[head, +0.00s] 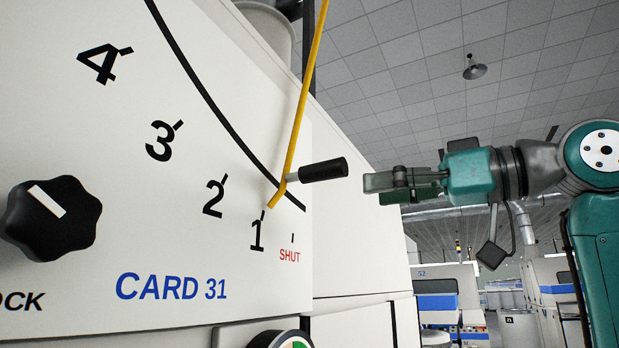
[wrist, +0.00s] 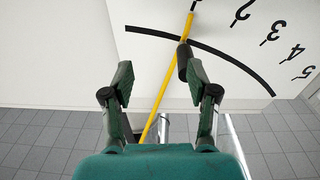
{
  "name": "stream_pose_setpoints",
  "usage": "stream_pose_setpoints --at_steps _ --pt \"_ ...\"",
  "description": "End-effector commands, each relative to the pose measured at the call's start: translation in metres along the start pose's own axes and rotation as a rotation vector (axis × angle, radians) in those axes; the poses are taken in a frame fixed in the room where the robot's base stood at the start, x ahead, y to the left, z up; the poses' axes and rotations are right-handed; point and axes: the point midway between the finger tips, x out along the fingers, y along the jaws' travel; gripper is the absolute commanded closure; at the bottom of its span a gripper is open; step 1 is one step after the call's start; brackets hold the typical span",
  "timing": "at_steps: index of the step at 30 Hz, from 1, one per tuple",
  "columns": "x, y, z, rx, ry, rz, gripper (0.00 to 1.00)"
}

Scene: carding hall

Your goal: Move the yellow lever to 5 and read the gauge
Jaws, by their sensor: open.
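The yellow lever (head: 297,110) slants down across the white machine panel, its lower tip beside the 1 mark. Its black handle (head: 323,169) sticks out to the right. My gripper (head: 366,184) is just right of the handle's end, apart from it in the head view. In the wrist view my gripper (wrist: 161,74) has its fingers spread; the black handle (wrist: 183,61) appears between them, closer to the right finger, and the yellow lever (wrist: 165,95) runs behind. The gauge (head: 290,340) shows only its top rim at the bottom edge; its reading is hidden.
The panel's curved black slot (head: 205,95) runs beside numbers 1 to 4; the wrist view also shows 5 (wrist: 308,72). A black knob (head: 50,217) sits at left. Other machines (head: 450,290) stand in the background. Open air surrounds my arm at right.

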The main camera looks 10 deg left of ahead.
Motion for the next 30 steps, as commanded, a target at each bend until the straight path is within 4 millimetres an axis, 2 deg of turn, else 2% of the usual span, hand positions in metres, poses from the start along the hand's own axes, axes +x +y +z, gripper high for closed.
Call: stream_pose_setpoints --at_steps 1,4,11,24,30 --pt "-0.003 -0.012 -0.013 -0.022 -0.011 -0.011 0.41" --pt "-0.006 -0.027 -0.025 -0.048 -0.03 -0.026 0.41" --pt "0.002 -0.036 -0.032 -0.063 -0.044 -0.037 0.41" --pt "0.074 -0.039 -0.029 -0.061 -0.043 -0.038 0.41" --pt "0.095 -0.039 -0.028 -0.062 -0.042 -0.037 0.41"
